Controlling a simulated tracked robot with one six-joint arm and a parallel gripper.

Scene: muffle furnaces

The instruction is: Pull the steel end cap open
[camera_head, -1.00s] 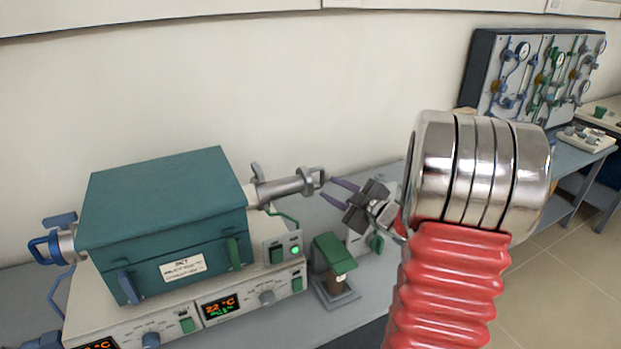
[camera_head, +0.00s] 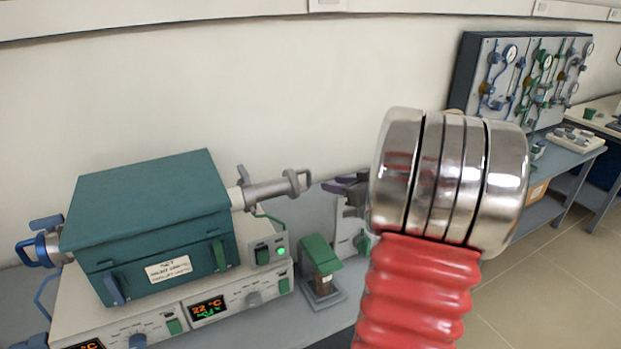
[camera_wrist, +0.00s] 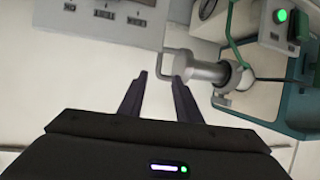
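My gripper (camera_head: 330,185) is just right of the handle in the head view, partly hidden by my arm. In the wrist view my gripper (camera_wrist: 159,78) is open, its dark fingers apart. The handle's outer bar shows around the gap between the fingertips; I cannot tell whether it is between them in depth.
A green-topped device (camera_head: 320,265) stands on the bench below and right of the cap. A control box with a green light (camera_head: 270,252) and a green hose are near the tube. A gauge panel (camera_head: 522,80) stands at the back right. The wall is behind the furnace.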

